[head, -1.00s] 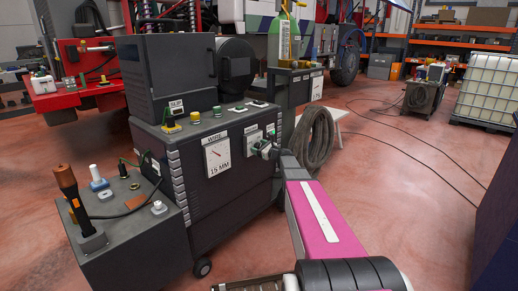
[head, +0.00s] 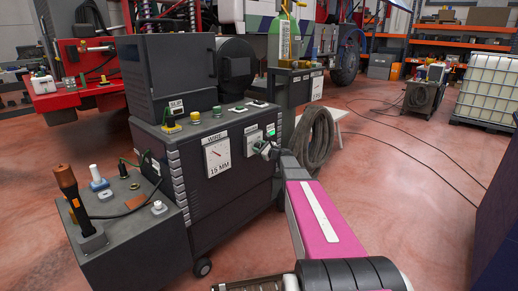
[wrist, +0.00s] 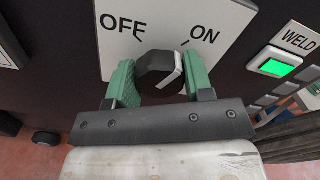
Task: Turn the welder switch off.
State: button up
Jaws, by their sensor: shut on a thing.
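The welder switch (wrist: 158,68) is a dark round knob on a white plate (wrist: 118,18) marked OFF at left and ON at right. A pale stripe on the knob's right side has its upper end near the ON tick. My gripper (wrist: 160,80) has one green finger on each side of the knob and is shut on it. In the head view my gripper (head: 264,150) is at the right part of the welder's front panel and mostly hides the switch there. The welder (head: 220,160) is a dark cabinet.
A lit green WELD light (wrist: 275,68) sits right of the switch plate. A wire gauge (head: 217,155) is left of it. A coiled hose (head: 314,140) hangs to the right. A side box (head: 130,220) with a torch stands at front left.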

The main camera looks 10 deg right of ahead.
jog(key=n, duration=0.4)
jog(key=shift+n, duration=0.3)
jog(key=n, duration=0.3)
jog(key=shift+n, duration=0.3)
jog(key=n, duration=0.3)
jog(key=shift+n, duration=2.2)
jog(key=o, duration=0.9)
jog(key=shift+s+d, duration=0.1)
jog(key=shift+s, duration=0.05)
